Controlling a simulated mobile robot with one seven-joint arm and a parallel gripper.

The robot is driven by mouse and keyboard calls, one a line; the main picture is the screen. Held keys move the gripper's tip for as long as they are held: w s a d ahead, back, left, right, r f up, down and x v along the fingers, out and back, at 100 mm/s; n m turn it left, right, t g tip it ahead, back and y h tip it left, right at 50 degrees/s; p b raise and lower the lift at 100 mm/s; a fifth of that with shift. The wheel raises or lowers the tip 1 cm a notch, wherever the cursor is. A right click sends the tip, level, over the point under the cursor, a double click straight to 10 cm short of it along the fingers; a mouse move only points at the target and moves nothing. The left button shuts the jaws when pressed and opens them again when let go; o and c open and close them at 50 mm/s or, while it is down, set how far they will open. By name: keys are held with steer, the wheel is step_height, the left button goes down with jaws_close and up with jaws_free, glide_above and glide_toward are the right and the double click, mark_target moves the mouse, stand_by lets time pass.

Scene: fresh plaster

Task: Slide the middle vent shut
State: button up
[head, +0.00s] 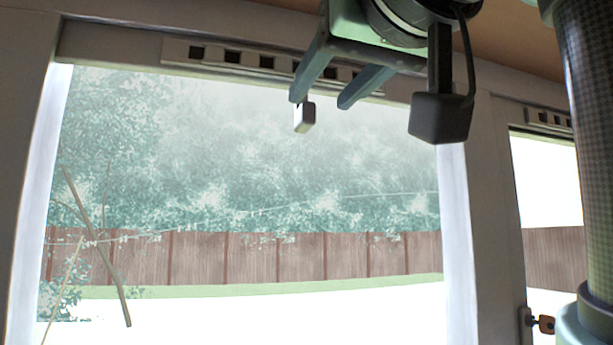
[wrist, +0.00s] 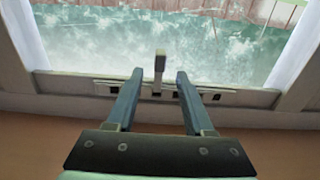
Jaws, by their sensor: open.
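The middle vent (head: 281,64) is a pale strip with a row of dark slots in the frame above the large window. The slots look at least partly uncovered. Its small grey tab (head: 304,117) hangs below the strip. My gripper (head: 321,101) is open and raised near the strip, hiding part of its right half. In the wrist view the tab (wrist: 159,62) stands between the two fingertips of my gripper (wrist: 159,74), with a gap on each side, and the vent strip (wrist: 103,88) runs across behind the fingers.
A second vent (head: 546,118) sits above the window at the right. An orange-ended latch (head: 545,324) is on that window's frame. The upright post (head: 485,215) separates the windows. Brown ceiling (head: 510,60) lies close above my gripper.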

mark_target(310, 107)
steer(key=p+x, duration=0.2)
steer(key=x, duration=0.3)
steer(key=shift+w+a+r+p, duration=0.15)
steer(key=shift+w+a+p, duration=0.05)
steer(key=shift+w+p, duration=0.2)
steer(key=shift+w+a, duration=0.15)
steer(key=shift+w, duration=0.35)
steer(key=shift+s, duration=0.1)
jaws_close()
stand_by(0.5)
